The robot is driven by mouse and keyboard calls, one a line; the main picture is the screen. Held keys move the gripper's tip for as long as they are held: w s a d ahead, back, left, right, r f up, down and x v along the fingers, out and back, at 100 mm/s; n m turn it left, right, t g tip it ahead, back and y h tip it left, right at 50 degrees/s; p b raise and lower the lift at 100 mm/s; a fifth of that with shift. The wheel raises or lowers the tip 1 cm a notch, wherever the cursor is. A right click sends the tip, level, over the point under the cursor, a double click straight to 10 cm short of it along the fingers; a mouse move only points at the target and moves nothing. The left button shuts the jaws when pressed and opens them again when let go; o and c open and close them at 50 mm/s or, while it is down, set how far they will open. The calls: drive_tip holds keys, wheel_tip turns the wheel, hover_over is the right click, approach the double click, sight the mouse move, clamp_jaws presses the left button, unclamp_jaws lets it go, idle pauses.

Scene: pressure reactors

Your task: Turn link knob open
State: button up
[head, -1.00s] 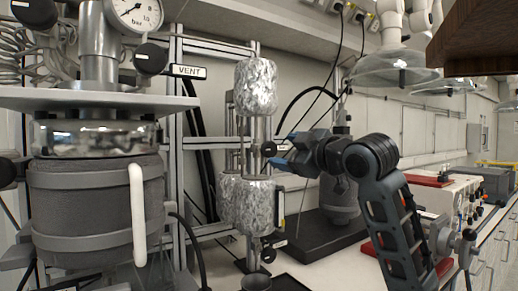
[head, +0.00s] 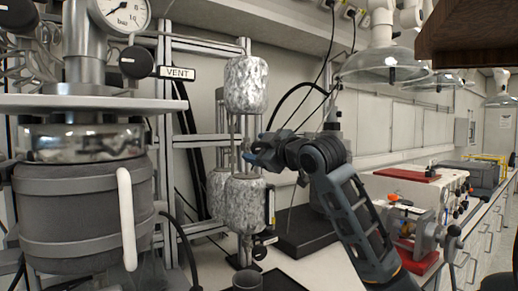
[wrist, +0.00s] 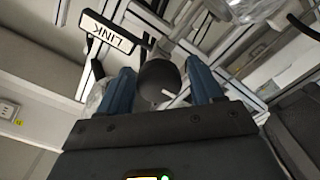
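The link knob (wrist: 160,80) is a round black knob with a pale line, next to a white LINK label (wrist: 111,33) that reads upside down in the wrist view. My gripper (wrist: 164,84) has its two blue fingers apart, one on each side of the knob. A narrow gap shows on the knob's right side; contact on the left cannot be told.
A large grey vessel (head: 78,215) with a pressure gauge (head: 124,10) and a VENT label (head: 177,73) stands at left. A lower black knob (head: 259,252) sits below the foil-wrapped reactor. A black stand base (head: 305,238) and instruments lie to the right.

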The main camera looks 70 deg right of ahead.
drive_tip(key=c, duration=0.9)
drive_tip(key=shift+o, duration=0.2)
drive_tip(key=shift+f+n+b, duration=0.1)
drive_tip(key=shift+n+b, duration=0.2)
drive_tip(key=shift+b, duration=0.2)
drive_tip(key=n+b, duration=0.2)
drive_tip(key=b, duration=0.1)
drive_tip(key=shift+f+n, duration=0.2)
drive_tip(key=shift+n, duration=0.1)
drive_tip(key=n+b, duration=0.5)
drive_tip(key=shift+n, duration=0.3)
drive_tip(key=n+b, duration=0.3)
drive_tip(key=n, duration=0.1)
drive_tip(key=shift+n+b, duration=1.45)
drive_tip(key=shift+n, duration=1.05)
